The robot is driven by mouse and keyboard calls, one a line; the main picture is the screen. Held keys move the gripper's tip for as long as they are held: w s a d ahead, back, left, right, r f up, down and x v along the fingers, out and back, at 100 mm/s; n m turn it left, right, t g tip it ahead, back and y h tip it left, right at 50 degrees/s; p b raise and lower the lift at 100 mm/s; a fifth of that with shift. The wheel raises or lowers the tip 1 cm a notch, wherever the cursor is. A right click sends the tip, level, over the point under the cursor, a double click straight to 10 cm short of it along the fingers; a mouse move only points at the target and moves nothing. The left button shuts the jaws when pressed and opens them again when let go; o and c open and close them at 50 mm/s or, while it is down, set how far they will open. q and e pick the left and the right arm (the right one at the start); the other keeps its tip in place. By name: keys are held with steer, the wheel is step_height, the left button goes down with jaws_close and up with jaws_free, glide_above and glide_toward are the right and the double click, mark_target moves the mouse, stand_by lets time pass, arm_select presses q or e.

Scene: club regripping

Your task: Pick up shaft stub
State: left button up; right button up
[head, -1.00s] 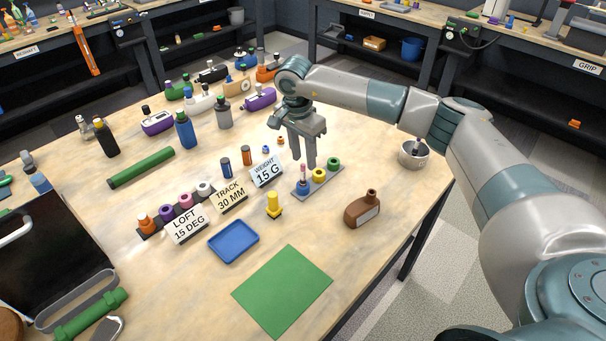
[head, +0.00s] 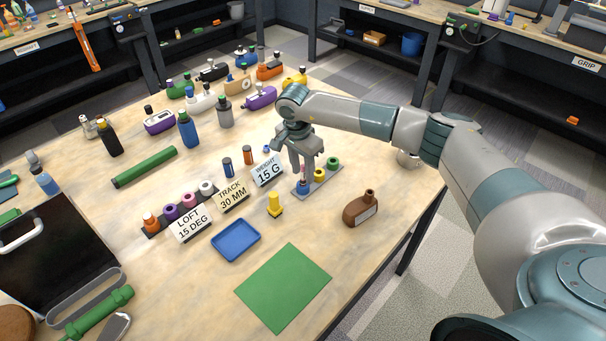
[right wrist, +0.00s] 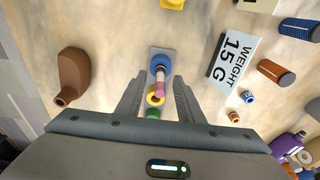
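The shaft stub is a thin pinkish piece (right wrist: 160,84) standing in a blue ring (right wrist: 160,63) at one end of a small grey rack (right wrist: 169,52). In the head view the blue ring (head: 303,185) shows below my fingers, and the stub's upper part is mostly hidden. My right gripper (head: 302,169) points down over that end of the rack. In the right wrist view its two fingers (right wrist: 158,98) are apart, one on each side of the stub, with gaps visible. My left gripper is not in view.
A yellow ring (head: 319,174) and a green ring (head: 333,162) share the rack. A weight sign (head: 267,170) stands to the left. A brown club head (head: 360,208) lies to the right. A yellow piece (head: 275,204), blue tray (head: 236,240) and green mat (head: 284,287) are nearer.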

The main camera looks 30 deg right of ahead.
steer(key=shift+d+f, duration=0.1)
steer(key=shift+f, duration=0.4)
jaws_close()
steer(key=shift+r, duration=0.15)
